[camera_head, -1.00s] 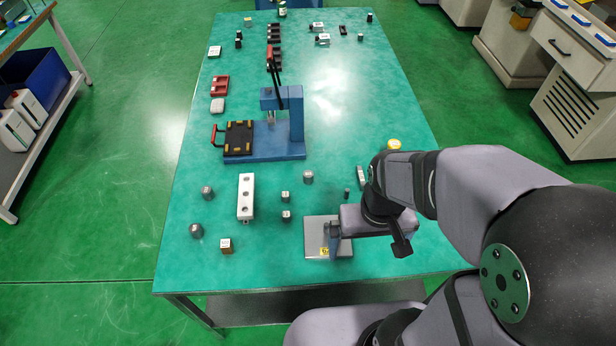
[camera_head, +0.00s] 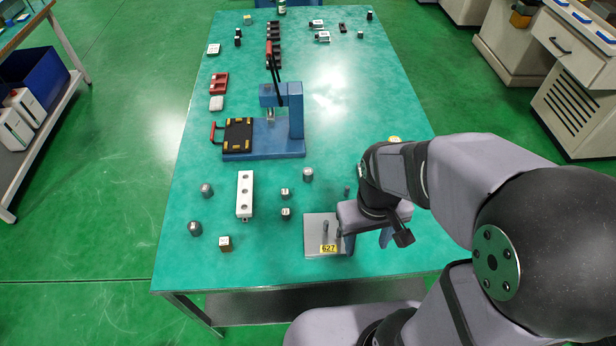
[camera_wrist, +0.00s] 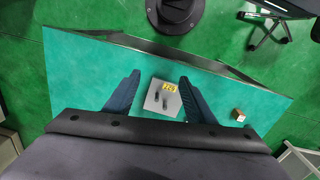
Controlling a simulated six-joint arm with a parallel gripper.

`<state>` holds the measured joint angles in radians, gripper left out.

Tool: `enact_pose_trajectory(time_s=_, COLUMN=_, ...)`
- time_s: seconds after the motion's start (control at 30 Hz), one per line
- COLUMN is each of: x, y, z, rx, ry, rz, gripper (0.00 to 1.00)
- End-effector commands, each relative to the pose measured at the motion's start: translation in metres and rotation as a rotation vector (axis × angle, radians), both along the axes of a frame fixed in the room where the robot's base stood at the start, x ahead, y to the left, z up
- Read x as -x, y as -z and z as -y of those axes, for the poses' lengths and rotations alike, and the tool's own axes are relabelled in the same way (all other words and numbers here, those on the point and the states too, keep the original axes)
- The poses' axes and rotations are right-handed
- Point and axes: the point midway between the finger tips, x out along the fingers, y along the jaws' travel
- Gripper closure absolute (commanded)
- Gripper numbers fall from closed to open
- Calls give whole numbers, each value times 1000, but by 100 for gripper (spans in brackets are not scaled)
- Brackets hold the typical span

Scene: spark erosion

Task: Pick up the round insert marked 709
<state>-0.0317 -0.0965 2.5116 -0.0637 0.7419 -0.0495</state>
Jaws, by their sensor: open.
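Several small grey cylinders with pale tops stand on the green table; a number 709 is not legible on any, so I cannot tell which is the round insert marked 709. They include a left cylinder (camera_head: 206,190), a front-left cylinder (camera_head: 195,228), a back cylinder (camera_head: 307,174) and two smaller middle ones, the farther (camera_head: 285,193) and the nearer (camera_head: 286,213). My gripper (camera_head: 366,241) is open and empty at the right side of a grey plate (camera_head: 313,246), above table height. In the wrist view my gripper (camera_wrist: 160,78) has its fingers apart, with the plate between them.
The plate carries two upright pins and a yellow tag 627 (camera_head: 328,249). Bare table lies between the pieces.

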Motion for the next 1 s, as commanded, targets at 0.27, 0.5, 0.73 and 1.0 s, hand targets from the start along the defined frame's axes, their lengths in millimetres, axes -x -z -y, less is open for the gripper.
enact_pose_trajectory(time_s=0.27, x=-59, y=73, z=7, rx=203, ry=-529, rz=-75, gripper=50)
enact_pose_trajectory(time_s=0.5, x=-140, y=128, z=-3, rx=471, ry=-1061, rz=-170, gripper=50)
enact_pose_trajectory(time_s=0.73, x=-222, y=172, z=-42, rx=784, ry=-1502, rz=-277, gripper=50)
enact_pose_trajectory(time_s=1.0, x=-292, y=201, z=-114, rx=1152, ry=-1837, rz=-402, gripper=50)
